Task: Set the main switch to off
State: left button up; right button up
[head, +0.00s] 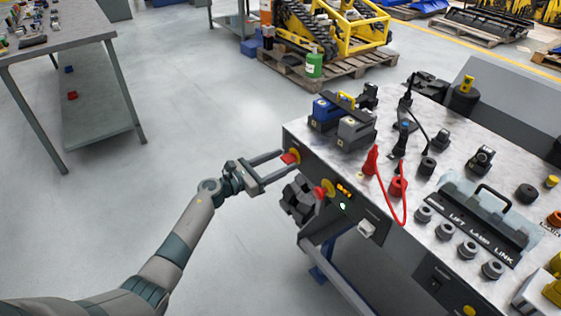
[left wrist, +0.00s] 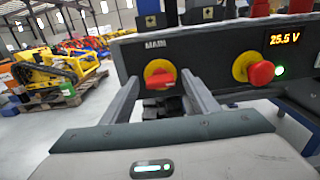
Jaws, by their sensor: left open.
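The main switch (left wrist: 160,76) is a red turn knob on a round yellow plate, under the label MAIN in the left wrist view. Its red handle looks roughly horizontal. In the head view the main switch (head: 290,158) sits at the left end of the bench's dark front panel. My left gripper (head: 286,162) is open, with its two fingers pointing at the panel. In the left wrist view the fingertips (left wrist: 161,82) lie on either side of the knob; I cannot tell whether they touch it. My right gripper is not in view.
A red mushroom button (left wrist: 260,73) on yellow stands right of the switch, beside a lit display (left wrist: 284,39) reading 25.5 V and a green light. Blue and grey boxes (head: 356,130) stand on the bench above. A dark object (head: 299,199) is below the panel.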

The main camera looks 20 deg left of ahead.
pick_arm(q)
jog(key=c, duration=1.1)
jog(key=shift+o, duration=0.2)
